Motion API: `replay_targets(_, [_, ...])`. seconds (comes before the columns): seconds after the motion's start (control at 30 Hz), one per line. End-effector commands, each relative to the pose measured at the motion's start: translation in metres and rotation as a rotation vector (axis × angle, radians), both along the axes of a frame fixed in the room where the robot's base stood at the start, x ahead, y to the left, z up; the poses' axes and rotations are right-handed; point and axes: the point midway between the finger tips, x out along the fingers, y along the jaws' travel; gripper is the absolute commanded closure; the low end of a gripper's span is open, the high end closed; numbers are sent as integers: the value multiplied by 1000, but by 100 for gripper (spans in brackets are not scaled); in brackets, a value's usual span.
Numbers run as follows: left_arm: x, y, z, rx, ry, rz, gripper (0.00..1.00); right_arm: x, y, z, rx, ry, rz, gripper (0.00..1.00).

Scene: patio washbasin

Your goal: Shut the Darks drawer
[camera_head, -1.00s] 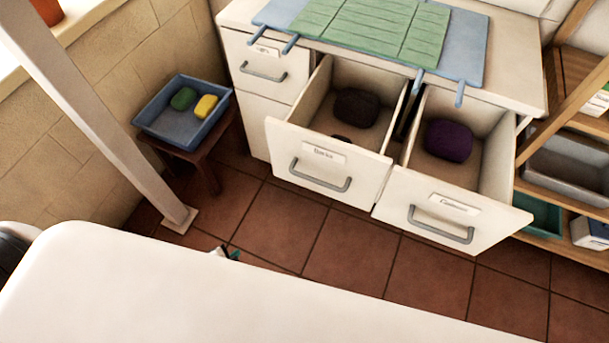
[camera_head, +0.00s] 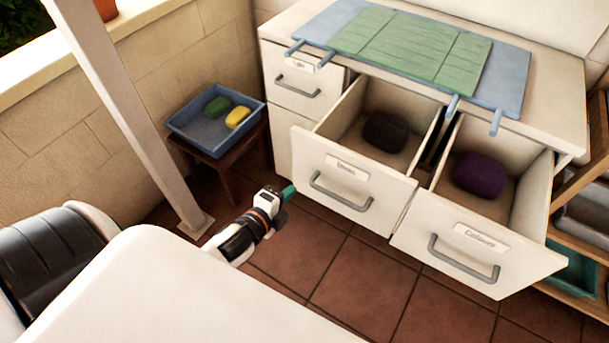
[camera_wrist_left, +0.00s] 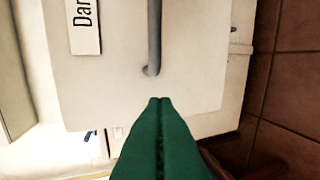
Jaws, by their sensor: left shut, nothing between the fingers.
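The Darks drawer (camera_head: 335,180) is pulled out of the white cabinet, with a dark lump (camera_head: 385,131) inside. Its grey bar handle (camera_head: 340,198) and label face me. In the left wrist view its front (camera_wrist_left: 190,90) fills the middle, with the label reading "Dar" (camera_wrist_left: 85,25) and one handle end (camera_wrist_left: 151,70) showing. My left gripper (camera_head: 290,191) has green fingers, shut and empty, left of the drawer's front in the head view. In the wrist view the fingertips (camera_wrist_left: 160,100) point at the front near the handle end; whether they touch it I cannot tell. My right gripper is out of view.
A second drawer (camera_head: 475,245) stands open on the right, holding a purple lump (camera_head: 479,174). A blue tray (camera_head: 190,135) with soaps sits on a stool at left, by a white post (camera_head: 130,110). Shelves (camera_head: 590,190) stand at right. The tiled floor in front is clear.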

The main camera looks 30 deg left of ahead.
Motion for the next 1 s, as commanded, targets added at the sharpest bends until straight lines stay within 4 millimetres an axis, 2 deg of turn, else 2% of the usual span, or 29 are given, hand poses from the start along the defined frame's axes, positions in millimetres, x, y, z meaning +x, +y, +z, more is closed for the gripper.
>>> replay_targets(0.03, [12, 0, -3, 0, -2, 1, 100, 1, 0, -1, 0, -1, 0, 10])
replay_targets(0.2, [43, -1, -10, 0, -2, 0, 100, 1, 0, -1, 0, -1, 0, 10])
replay_targets(0.4, [67, -2, -11, 0, 0, 0, 100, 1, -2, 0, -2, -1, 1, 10])
replay_targets(0.57, [74, -3, -11, -1, 1, 0, 100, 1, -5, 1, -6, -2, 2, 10])
replay_targets(1.0, [77, -3, -11, -1, 1, -1, 100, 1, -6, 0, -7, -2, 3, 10])
